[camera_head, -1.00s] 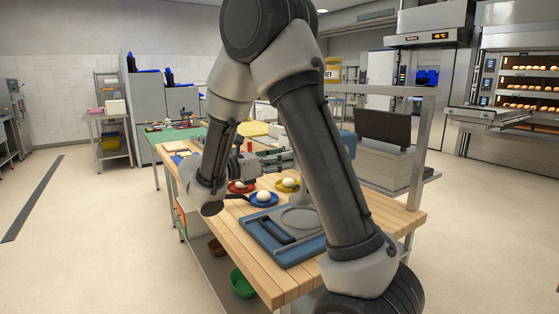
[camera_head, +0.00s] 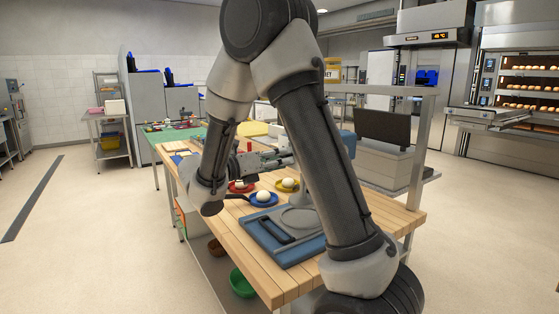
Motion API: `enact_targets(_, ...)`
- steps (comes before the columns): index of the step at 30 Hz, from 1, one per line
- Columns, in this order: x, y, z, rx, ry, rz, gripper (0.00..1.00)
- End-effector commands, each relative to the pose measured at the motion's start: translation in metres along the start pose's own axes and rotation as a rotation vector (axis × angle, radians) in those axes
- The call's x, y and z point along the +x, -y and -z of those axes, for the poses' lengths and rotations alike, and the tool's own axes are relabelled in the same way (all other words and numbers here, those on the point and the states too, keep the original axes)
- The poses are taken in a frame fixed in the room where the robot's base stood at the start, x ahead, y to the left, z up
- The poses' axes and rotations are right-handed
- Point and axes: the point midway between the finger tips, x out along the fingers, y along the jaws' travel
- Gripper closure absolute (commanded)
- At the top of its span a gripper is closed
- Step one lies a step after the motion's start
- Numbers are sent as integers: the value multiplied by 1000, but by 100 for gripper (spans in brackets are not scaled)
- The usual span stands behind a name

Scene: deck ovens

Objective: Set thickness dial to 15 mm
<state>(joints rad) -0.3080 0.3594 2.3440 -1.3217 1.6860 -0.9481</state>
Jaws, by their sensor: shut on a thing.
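My gripper (camera_head: 284,161) reaches to the right over the far part of the wooden table, just left of my large arm link. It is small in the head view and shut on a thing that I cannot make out. The thickness dial and its scale cannot be picked out, so its setting cannot be read. My arm covers the middle of the picture and hides part of the table and what stands behind it.
On the wooden table (camera_head: 237,246) are a blue tray (camera_head: 262,239), a blue plate (camera_head: 251,202) and a yellow plate (camera_head: 294,188) with white balls, and a red plate (camera_head: 233,189). A green table (camera_head: 150,141) stands behind. A metal shelf post (camera_head: 417,160) rises at right.

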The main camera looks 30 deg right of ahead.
Motion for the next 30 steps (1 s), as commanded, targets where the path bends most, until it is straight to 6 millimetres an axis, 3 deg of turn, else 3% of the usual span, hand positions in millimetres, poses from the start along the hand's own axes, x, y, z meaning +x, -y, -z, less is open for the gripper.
enact_targets(9, 0, 0, 0, -1, -1, -1, 90)
enact_targets(10, 0, 0, 0, -1, -1, -1, 61)
enact_targets(13, 0, 0, 0, 0, -1, -1, 44)
enact_targets(23, -2, 0, 0, 1, 0, -1, 44)
enact_targets(26, -11, -1, 0, 1, 1, -3, 44)
enact_targets(30, -38, -2, 0, 0, 3, -6, 44)
